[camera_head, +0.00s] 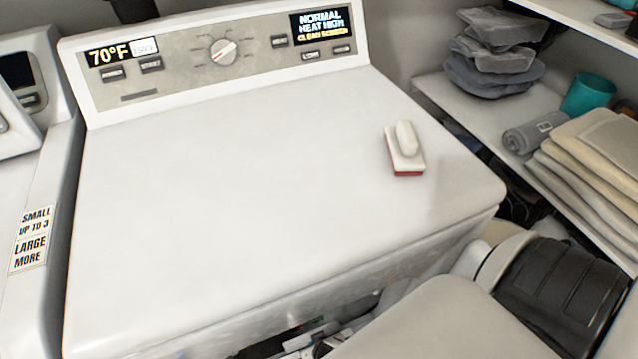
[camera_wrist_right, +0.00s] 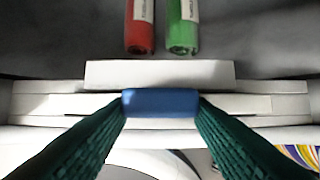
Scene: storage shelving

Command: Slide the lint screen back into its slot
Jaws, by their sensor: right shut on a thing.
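The white dryer (camera_head: 260,170) fills the middle of the head view, with its control panel at the back. In the right wrist view, my right gripper (camera_wrist_right: 160,108) has its two green fingers closed on a blue handle (camera_wrist_right: 160,101), which I take to be the lint screen's. The handle lies level across the fingertips, against white ledges. A white raised strip (camera_wrist_right: 160,73) is just beyond it. The slot itself and how far the screen sits in it cannot be made out. In the head view my right arm hides the dryer's lower front. My left gripper is not in view.
A white brush with a red edge (camera_head: 405,163) lies on the dryer top, otherwise clear. Shelves at right hold folded towels (camera_head: 590,160), a rolled grey cloth (camera_head: 533,133) and a teal cup (camera_head: 588,95). Red (camera_wrist_right: 140,28) and green (camera_wrist_right: 182,28) labelled cylinders show beyond the handle.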

